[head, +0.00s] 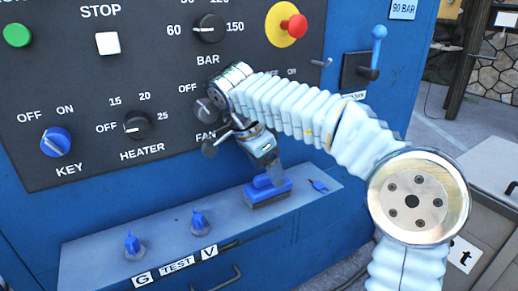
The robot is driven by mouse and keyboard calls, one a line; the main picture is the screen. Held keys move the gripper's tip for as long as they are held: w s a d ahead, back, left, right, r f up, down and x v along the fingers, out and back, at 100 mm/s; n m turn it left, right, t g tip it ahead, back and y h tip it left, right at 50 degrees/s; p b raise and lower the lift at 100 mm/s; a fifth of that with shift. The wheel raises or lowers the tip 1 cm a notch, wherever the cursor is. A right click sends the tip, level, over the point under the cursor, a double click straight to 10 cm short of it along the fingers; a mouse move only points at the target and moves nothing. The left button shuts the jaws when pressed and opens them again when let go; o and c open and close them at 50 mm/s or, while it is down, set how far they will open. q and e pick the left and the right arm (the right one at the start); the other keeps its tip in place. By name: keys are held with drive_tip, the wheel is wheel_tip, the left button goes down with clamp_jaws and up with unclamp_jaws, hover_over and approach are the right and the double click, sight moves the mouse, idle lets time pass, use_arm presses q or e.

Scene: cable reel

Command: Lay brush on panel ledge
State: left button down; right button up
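The brush (268,193) is blue, with a raised grip on a wider block. It sits upright on the grey ledge (330,196) below the control panel, toward the ledge's right half, and its underside appears to touch the ledge. My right gripper (268,172) comes down from above with its fingertips at the brush's grip. The fingers show close together, nearly edge-on, and look shut on the grip; the far finger is hidden. My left gripper is not in view.
The panel (90,115) with knobs and buttons rises behind the ledge. Two blue valve knobs (133,245) (199,220) stand on the ledge left of the brush. A blue-handled lever (377,50) is at upper right.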

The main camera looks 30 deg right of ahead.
drive_tip(key=v, duration=1)
drive_tip(key=shift+s, duration=0.1)
idle(0.3)
